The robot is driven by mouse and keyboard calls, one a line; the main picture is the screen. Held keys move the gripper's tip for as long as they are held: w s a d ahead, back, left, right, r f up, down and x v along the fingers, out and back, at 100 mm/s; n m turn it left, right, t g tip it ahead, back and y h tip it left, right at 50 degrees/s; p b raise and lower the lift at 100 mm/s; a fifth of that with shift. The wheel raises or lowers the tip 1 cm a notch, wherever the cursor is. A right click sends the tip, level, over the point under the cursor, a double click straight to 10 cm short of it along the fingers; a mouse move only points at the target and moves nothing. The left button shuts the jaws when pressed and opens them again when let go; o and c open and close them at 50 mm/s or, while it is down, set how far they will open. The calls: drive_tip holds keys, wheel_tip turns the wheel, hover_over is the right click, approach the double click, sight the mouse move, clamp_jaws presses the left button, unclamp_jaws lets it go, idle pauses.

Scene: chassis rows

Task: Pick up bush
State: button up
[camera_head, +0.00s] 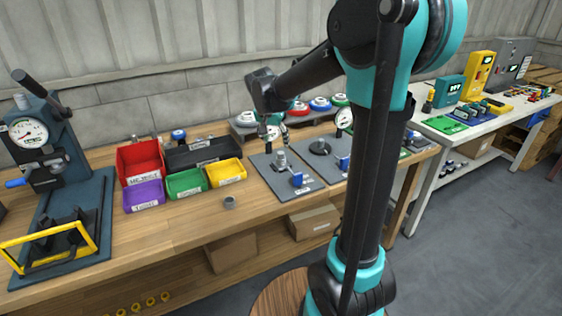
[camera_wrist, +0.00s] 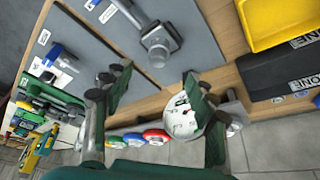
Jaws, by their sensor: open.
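A small grey ring-shaped part, which looks like the bush (camera_head: 230,202), sits on the wooden bench in front of the yellow bin. It is apart from my gripper and I cannot make it out in the wrist view. My gripper (camera_head: 274,128) is open and empty above the back of the bench, behind and to the right of that ring. In the wrist view, my gripper (camera_wrist: 158,92) shows its two fingers spread, with nothing held between them. A round dial gauge (camera_wrist: 181,119) shows beyond the right finger.
Red (camera_head: 140,160), purple (camera_head: 145,195), green (camera_head: 186,184) and yellow (camera_head: 226,172) bins stand left of a grey plate with a metal fixture (camera_head: 287,190). A press with a dial (camera_head: 40,145) stands far left. The bench front around the ring is clear.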

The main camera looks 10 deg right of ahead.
drive_tip(key=x, duration=1.1)
drive_tip(key=shift+d+f, duration=0.1)
drive_tip(key=shift+d, duration=0.05)
clamp_jaws()
wheel_tip(320, 180, up, 20)
idle(0.9)
wheel_tip(320, 180, up, 6)
hover_over(280, 154)
drive_tip(key=shift+w+d, duration=0.15)
drive_tip(key=shift+w, duration=0.2)
idle(0.8)
